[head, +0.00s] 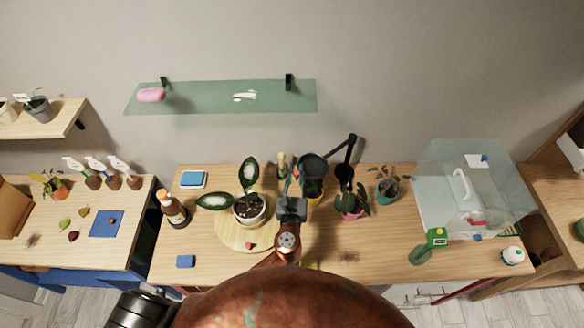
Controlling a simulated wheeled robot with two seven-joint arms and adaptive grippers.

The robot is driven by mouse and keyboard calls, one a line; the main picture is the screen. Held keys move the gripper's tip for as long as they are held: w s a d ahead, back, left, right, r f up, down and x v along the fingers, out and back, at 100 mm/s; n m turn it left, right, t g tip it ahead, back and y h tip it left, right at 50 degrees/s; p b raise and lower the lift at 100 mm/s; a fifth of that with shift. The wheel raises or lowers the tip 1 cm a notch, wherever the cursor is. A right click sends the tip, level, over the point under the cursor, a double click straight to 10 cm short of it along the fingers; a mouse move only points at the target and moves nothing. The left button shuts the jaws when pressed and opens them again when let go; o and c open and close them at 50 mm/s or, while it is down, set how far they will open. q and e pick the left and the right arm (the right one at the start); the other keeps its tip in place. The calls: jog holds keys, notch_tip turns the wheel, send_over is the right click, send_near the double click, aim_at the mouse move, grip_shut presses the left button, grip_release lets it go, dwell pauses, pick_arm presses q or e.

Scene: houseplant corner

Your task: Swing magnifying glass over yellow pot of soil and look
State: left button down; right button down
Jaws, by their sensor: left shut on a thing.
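The magnifying glass (313,166) has a dark round frame on a black jointed arm (341,152). It hangs over or just behind the yellow pot of soil (315,199), overlapping its far side in the picture. The yellow pot stands on the table near the middle, partly hidden by the lens and my gripper. My left gripper (292,188) reaches in from below, just left of the yellow pot. It is shut, with its fingertips at the left edge of the magnifying glass, apparently holding it; the contact is small and partly hidden. My right gripper is out of view.
A variegated plant in a white pot (249,211) stands on a round wooden board (229,234) to the left. A pink pot (349,212) and teal pot (387,190) stand to the right. A clear case (440,180) fills the right end.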

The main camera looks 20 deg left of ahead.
pick_arm(q)
jog(key=shift+s+d+n+y, duration=0.3)
jog(key=shift+s+d+y, duration=0.15)
jog(key=shift+d, duration=0.3)
jog(key=c, duration=1.8)
grip_release()
jog(key=shift+c, duration=0.2)
jog(key=v, duration=1.2)
jog(key=shift+r, duration=0.15)
